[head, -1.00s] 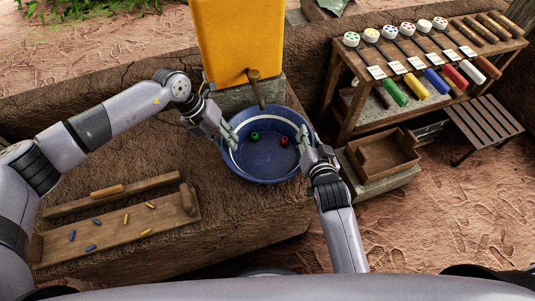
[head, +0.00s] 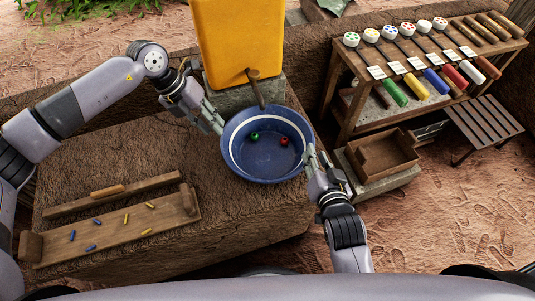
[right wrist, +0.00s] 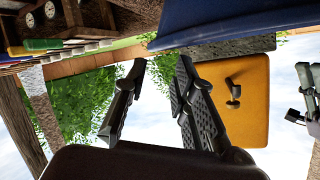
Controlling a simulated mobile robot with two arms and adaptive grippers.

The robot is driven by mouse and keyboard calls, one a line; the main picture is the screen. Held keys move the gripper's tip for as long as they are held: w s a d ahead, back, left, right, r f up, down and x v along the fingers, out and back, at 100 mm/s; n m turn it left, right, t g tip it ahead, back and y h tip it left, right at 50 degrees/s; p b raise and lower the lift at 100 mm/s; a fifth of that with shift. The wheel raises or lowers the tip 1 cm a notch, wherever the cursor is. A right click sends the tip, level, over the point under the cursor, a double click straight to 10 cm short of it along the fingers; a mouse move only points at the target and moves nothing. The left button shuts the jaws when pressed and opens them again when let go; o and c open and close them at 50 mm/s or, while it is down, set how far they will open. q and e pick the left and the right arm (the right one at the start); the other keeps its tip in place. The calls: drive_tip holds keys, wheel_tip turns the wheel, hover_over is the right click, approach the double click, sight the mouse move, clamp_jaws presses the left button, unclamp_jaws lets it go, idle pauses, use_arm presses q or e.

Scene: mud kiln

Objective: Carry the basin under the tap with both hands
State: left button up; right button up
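The blue basin (head: 262,172) sits upright on the mud ledge, just below the tap (head: 256,86) of the yellow tank (head: 225,40). A green ball and a red ball are inside it. My left gripper (head: 216,120) is open and empty, just off the basin's left rim. My right gripper (head: 314,158) is open, beside the right rim, with nothing between its fingers. In the right wrist view its fingers (right wrist: 155,95) stand apart. The basin (right wrist: 235,20) is at the top there, and the tap (right wrist: 233,90) shows on the tank.
A wooden tray (head: 125,228) with small blue and yellow sticks lies on the ledge at left. To the right are an empty wooden box (head: 382,158) on a block, a workbench (head: 350,95) with colored rollers and stamps, and a slatted stool (head: 485,118).

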drive_tip(key=v, duration=0.3)
drive_tip(key=shift+s, duration=0.1)
idle(0.5)
